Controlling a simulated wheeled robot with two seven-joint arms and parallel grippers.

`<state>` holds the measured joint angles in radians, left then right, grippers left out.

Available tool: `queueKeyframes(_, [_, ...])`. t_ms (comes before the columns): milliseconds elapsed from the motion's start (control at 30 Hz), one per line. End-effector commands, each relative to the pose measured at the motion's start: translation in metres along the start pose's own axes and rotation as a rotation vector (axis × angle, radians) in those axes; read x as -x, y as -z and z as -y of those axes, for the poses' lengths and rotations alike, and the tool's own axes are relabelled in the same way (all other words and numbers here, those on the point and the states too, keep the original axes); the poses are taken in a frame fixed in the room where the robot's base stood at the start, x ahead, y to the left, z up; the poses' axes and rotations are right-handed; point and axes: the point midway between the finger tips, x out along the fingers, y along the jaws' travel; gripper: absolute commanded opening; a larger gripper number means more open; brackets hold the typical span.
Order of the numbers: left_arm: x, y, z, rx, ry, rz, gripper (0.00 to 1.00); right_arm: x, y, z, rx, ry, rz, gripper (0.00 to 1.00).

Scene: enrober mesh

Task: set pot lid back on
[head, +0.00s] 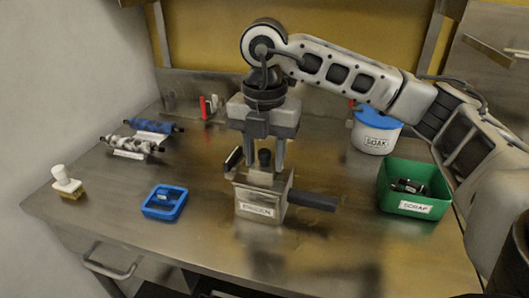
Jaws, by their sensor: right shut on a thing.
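A square metal pot (262,209) with a label on its front and a dark handle (313,201) to the right stands in the middle of the bench. My right gripper (264,165) points straight down over the pot, its fingers either side of a small dark knob. It is shut on what looks like the pot lid (262,179), at the pot's top. The fingers hide much of the lid, and I cannot tell whether it rests on the rim or is just above it. My left gripper is not in view.
A green bin (436,207) and a white SOAK tub (375,138) with a blue lid stand at the right. A blue frame (164,203), a brush (66,184) and two rollers (133,145) are at the left. The front of the steel bench (205,240) is clear.

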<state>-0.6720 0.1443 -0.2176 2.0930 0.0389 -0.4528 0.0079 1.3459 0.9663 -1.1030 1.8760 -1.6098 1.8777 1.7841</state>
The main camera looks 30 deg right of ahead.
Motion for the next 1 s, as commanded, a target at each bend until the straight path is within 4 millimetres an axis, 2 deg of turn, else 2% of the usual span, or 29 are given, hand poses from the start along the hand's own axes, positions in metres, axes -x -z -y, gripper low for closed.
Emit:
queueKeyframes(267, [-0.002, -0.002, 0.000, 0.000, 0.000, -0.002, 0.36, -0.004, 0.000, 0.000, 0.001, 0.000, 0.000, 0.16])
queueKeyframes(300, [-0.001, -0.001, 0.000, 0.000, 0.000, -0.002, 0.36, -0.003, 0.000, 0.000, 0.001, -0.001, 0.000, 0.48])
queueKeyframes(367, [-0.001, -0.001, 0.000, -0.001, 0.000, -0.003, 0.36, -0.003, 0.000, 0.000, 0.000, -0.001, 0.000, 0.65])
queueKeyframes(700, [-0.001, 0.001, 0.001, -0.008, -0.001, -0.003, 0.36, -0.002, 0.000, 0.000, 0.000, 0.000, 0.000, 0.65])
queueKeyframes(1000, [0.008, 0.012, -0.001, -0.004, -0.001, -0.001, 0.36, 0.018, 0.000, 0.000, 0.000, 0.000, 0.001, 0.65])
